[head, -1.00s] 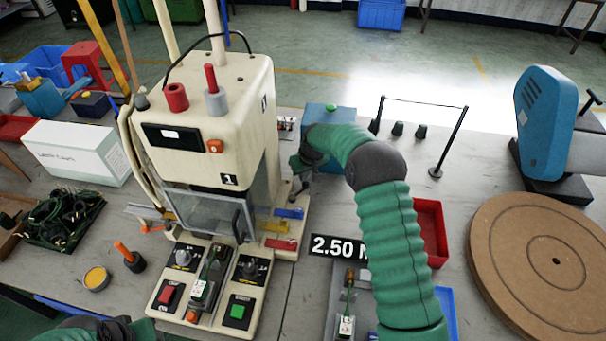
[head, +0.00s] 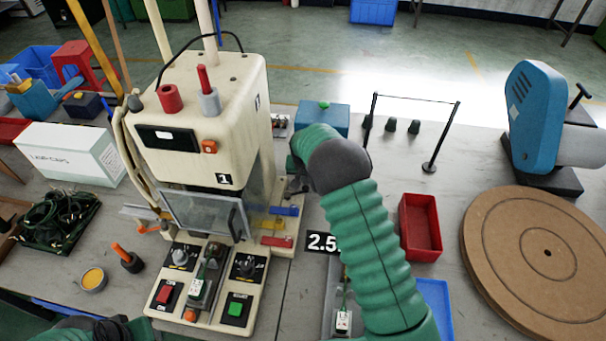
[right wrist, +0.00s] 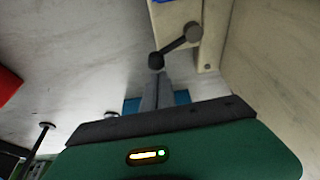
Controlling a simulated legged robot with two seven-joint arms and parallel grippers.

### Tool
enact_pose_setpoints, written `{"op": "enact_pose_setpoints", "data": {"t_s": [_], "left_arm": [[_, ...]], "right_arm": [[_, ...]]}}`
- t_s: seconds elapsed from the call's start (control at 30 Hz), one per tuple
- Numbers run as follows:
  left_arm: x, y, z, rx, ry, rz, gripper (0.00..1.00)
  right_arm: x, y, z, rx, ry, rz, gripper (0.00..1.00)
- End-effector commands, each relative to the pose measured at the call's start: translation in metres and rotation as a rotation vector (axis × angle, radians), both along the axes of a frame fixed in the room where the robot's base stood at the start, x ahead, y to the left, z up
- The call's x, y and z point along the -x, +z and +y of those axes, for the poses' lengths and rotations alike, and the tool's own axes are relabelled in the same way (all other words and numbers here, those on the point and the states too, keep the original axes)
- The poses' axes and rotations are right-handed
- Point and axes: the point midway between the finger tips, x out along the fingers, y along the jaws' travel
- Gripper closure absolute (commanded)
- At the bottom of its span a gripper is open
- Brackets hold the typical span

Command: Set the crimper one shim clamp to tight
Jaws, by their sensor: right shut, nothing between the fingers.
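Crimper one (head: 213,120) is the cream machine marked 1 at left centre in the head view. Coloured shims, blue (head: 285,211), yellow (head: 273,225) and red (head: 277,241), lie on its right-hand base. In the right wrist view a grey clamp lever (right wrist: 176,45) with a dark end knob (right wrist: 156,61) sits on a cream block. My right gripper (right wrist: 157,88) is shut and empty, its fingertips close to that knob; contact cannot be told. In the head view my right arm mostly hides the gripper. Only part of my left arm shows at the bottom left edge.
A blue box (head: 322,117) with a green button stands behind my right arm. A red tray (head: 420,228), a blue tray (head: 437,300) and a round brown board (head: 540,290) lie to the right. A black post barrier (head: 433,140) stands behind them.

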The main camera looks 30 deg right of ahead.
Motion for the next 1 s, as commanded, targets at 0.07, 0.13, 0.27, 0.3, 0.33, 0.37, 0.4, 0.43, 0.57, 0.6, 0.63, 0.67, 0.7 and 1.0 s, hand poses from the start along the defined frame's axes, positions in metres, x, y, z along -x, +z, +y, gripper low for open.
{"op": "enact_pose_setpoints", "data": {"t_s": [0.07,0.13,0.27,0.3,0.33,0.37,0.4,0.43,0.57,0.6,0.63,0.67,0.7,1.0], "left_arm": [[0.000,0.002,0.000,0.000,0.000,0.000,0.64],[0.000,0.003,0.000,0.000,0.000,0.000,0.64],[0.000,0.005,0.000,0.000,0.000,0.000,0.64],[0.000,0.005,0.000,0.000,0.000,0.000,0.64],[0.000,0.006,0.000,0.000,0.000,0.000,0.64],[0.000,0.006,0.000,0.000,0.000,0.000,0.64],[0.000,0.006,0.000,0.000,0.000,0.000,0.64],[0.000,0.006,0.000,0.000,0.000,0.000,0.64],[0.000,0.007,0.000,0.000,0.000,0.000,0.64],[0.000,0.007,0.000,0.000,0.000,0.000,0.64],[0.000,0.007,0.000,0.000,0.000,0.000,0.64],[0.000,0.007,0.000,0.000,0.000,0.000,0.64],[0.000,0.007,0.000,0.000,0.000,0.000,0.64],[0.000,0.007,0.000,0.000,0.000,0.000,0.64]], "right_arm": [[0.005,0.001,0.002,0.001,-0.063,0.002,1.00],[0.008,0.001,0.002,0.002,-0.121,0.001,1.00],[0.014,0.000,0.003,0.000,-0.219,0.001,1.00],[0.015,0.000,0.002,0.001,-0.245,0.002,1.00],[0.016,0.000,0.003,0.001,-0.263,0.002,1.00],[0.016,0.000,0.003,0.001,-0.281,0.001,1.00],[0.017,0.000,0.003,0.000,-0.291,0.000,1.00],[0.018,0.000,0.003,0.000,-0.290,0.001,1.00],[0.019,0.000,0.003,-0.001,-0.289,0.001,1.00],[0.019,0.000,0.003,-0.001,-0.288,0.001,1.00],[0.019,0.000,0.003,-0.001,-0.288,0.001,1.00],[0.019,0.000,0.003,-0.001,-0.288,0.001,1.00],[0.019,0.000,0.003,0.000,-0.287,0.001,1.00],[0.020,-0.001,0.004,-0.001,-0.286,0.002,1.00]]}}
